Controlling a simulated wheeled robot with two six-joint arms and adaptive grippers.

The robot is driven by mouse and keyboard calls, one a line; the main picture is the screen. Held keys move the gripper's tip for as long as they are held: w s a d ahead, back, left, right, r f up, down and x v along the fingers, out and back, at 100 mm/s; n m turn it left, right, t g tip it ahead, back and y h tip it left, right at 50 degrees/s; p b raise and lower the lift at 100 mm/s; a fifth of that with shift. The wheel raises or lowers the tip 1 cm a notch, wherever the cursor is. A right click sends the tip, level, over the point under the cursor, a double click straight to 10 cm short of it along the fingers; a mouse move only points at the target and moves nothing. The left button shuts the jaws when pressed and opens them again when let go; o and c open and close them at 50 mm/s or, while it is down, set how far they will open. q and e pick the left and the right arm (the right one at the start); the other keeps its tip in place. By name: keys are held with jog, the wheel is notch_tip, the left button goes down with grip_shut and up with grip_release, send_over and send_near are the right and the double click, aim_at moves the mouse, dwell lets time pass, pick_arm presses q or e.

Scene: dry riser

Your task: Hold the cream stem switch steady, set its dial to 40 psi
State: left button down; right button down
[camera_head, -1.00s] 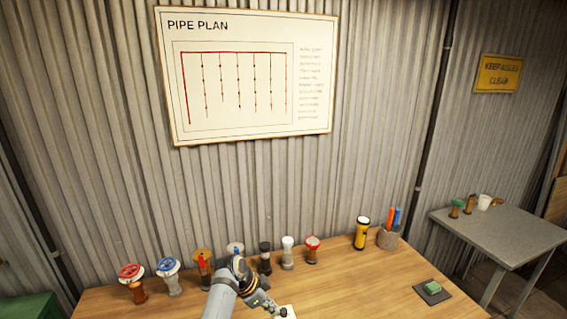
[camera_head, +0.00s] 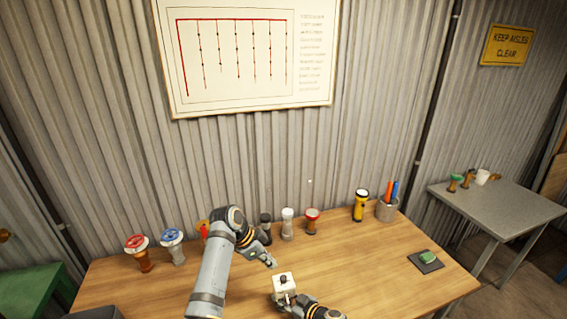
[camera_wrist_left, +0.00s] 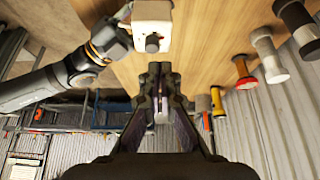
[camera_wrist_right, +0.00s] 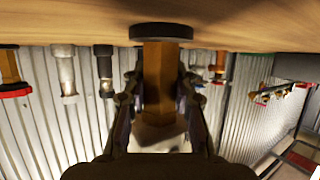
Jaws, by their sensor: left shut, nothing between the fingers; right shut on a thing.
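The cream stem switch (camera_head: 284,284) is a cream box with a dark knob on its face, at the table's front middle in the head view. In the left wrist view the cream box (camera_wrist_left: 152,14) and its knob (camera_wrist_left: 152,43) show at the top. My right gripper (camera_head: 300,300) is at the switch; the right wrist view shows its fingers (camera_wrist_right: 163,95) shut on a brown six-sided stem (camera_wrist_right: 165,75) with a black disc at one end. My left gripper (camera_head: 272,263) is shut and empty, just behind the switch and apart from it. The dial's marks are too small to read.
Behind stand several valves, among them a red-wheeled one (camera_head: 137,242), a blue-wheeled one (camera_head: 171,236) and a red-topped one (camera_head: 312,215). The right front is clear.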

aim_at(284, 279)
pick_arm(q)
jog(key=shift+s+d+f, duration=0.15)
jog(key=shift+s+f, duration=0.2)
jog(key=shift+f, duration=0.65)
jog(key=shift+s+d+f, duration=0.2)
jog(key=shift+s+f, duration=0.2)
jog(key=shift+f, duration=0.65)
jog(key=shift+s+d+f, duration=0.15)
jog(key=shift+s+f, duration=0.2)
jog(key=shift+f, duration=0.65)
jog(key=shift+w+d, duration=0.2)
jog(key=shift+w+a, duration=0.1)
jog(key=shift+w, duration=0.15)
jog(key=shift+w+a, duration=0.15)
jog(key=shift+w, duration=0.3)
jog(key=shift+w+r, duration=0.1)
jog(key=shift+w, duration=0.15)
jog(key=shift+a, duration=0.1)
